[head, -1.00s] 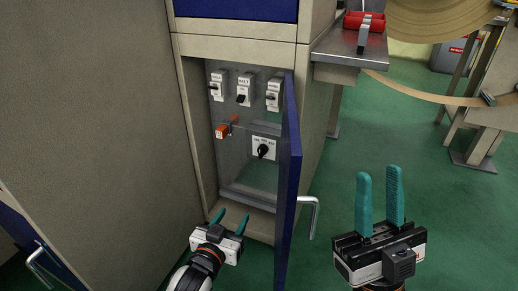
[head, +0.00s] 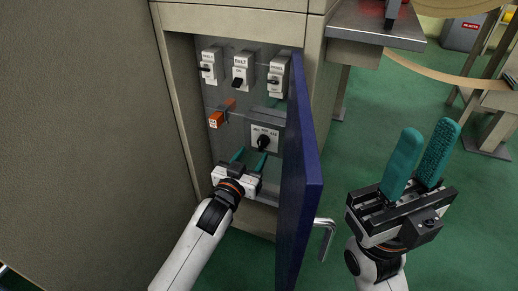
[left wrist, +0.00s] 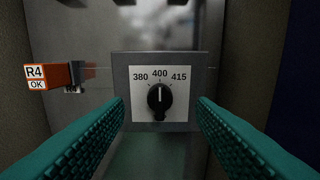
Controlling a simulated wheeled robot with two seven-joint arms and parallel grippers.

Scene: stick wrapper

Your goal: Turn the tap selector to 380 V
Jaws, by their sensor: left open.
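The tap selector is a black knob (left wrist: 160,98) on a white plate (left wrist: 142,114) marked 380, 400 and 415 from left to right. Its white pointer line stands upright towards 400. In the head view the knob (head: 264,142) sits low on the cabinet's back panel. My left gripper (head: 249,159) is open inside the cabinet, its teal fingers just below the plate. In the left wrist view the fingers (left wrist: 160,112) are spread on both sides of the knob and do not touch it. My right gripper (head: 422,160) is open and empty outside the cabinet.
The blue cabinet door (head: 303,180) stands open right of my left arm, with a metal handle (head: 325,236). Breakers (head: 240,70) line the panel above. An orange tag block (head: 222,112) marked R4 OK sticks out left of the selector. A steel shelf (head: 375,25) juts out at upper right.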

